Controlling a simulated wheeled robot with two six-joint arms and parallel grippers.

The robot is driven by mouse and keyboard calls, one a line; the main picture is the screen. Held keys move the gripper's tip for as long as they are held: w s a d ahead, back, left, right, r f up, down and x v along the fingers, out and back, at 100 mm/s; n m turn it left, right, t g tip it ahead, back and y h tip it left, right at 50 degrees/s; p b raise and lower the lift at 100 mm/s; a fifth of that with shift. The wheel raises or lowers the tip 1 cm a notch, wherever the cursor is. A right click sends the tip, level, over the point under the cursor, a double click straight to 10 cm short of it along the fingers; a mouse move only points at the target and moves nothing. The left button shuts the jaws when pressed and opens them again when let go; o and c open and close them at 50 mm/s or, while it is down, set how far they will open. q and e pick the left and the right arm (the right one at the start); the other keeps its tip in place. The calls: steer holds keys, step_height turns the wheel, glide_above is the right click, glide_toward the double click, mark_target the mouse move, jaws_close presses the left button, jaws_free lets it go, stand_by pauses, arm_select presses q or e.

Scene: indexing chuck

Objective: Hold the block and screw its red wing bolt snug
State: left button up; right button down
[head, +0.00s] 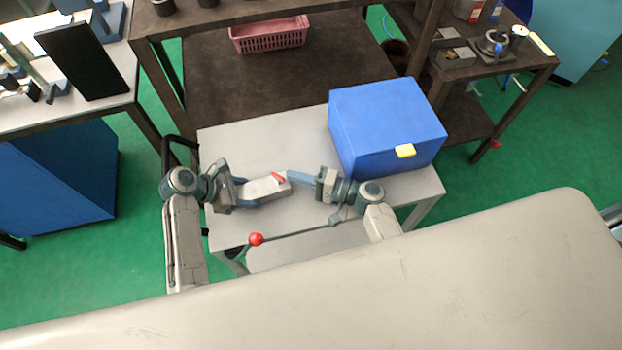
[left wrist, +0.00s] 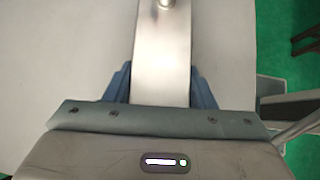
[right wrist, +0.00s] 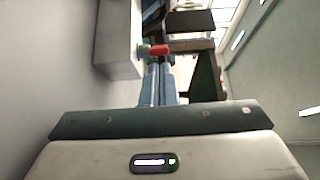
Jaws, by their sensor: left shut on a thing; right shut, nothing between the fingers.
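The pale metal block (head: 263,189) lies level just above or on the grey-white table; I cannot tell which. My left gripper (head: 242,194) is shut on its left end. In the left wrist view, the blue fingers flank the block (left wrist: 163,60). The red wing bolt (head: 278,177) is at the block's right end. My right gripper (head: 289,177) is shut and empty, its fingertips close beside the bolt. In the right wrist view, the red wing (right wrist: 160,50) shows just beyond the closed fingers (right wrist: 161,72), beside the block (right wrist: 119,38); contact is unclear.
A blue box (head: 385,125) with a yellow tab stands at the table's right rear, near my right arm. The table (head: 265,135) is clear behind the block. A red ball knob (head: 256,239) is at the front edge. A pink basket (head: 268,36) sits on the brown bench behind.

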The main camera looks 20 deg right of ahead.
steer(key=shift+w+a, duration=0.15)
steer(key=shift+a, duration=0.15)
steer(key=shift+s+a+m+t+h, duration=0.6)
steer(key=shift+s+m+t+h, duration=0.15)
steer(key=shift+t, duration=0.25)
